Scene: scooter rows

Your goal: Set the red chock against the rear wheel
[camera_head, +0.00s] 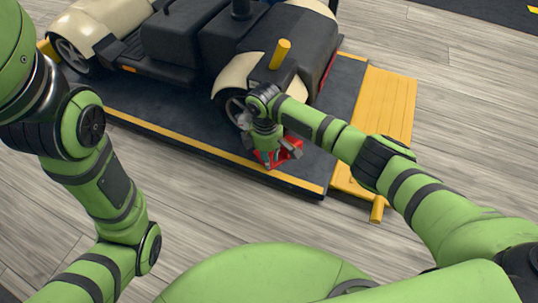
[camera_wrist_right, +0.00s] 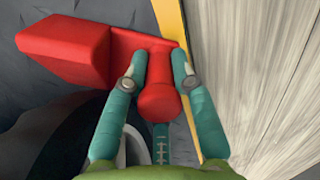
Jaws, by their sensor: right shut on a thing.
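The red chock (camera_head: 287,155) is on or just above the dark platform, near its yellow front edge. My right gripper (camera_head: 272,149) is shut on the chock's round red handle. In the right wrist view, its teal fingers (camera_wrist_right: 159,82) flank the handle, and the red block (camera_wrist_right: 65,50) extends to the upper left. The scooter's near wheel (camera_head: 236,106), under a cream fender, is just above and left of the chock. The dark tyre (camera_wrist_right: 85,135) shows at the bottom of the wrist view. Whether chock and tyre touch cannot be told. My left gripper is out of view.
The scooter (camera_head: 185,38) stands on the dark platform (camera_head: 180,115), its other wheel (camera_head: 72,55) at the far left. A yellow ramp (camera_head: 390,97) is at the right. Bare wooden floor (camera_head: 205,215) lies in front.

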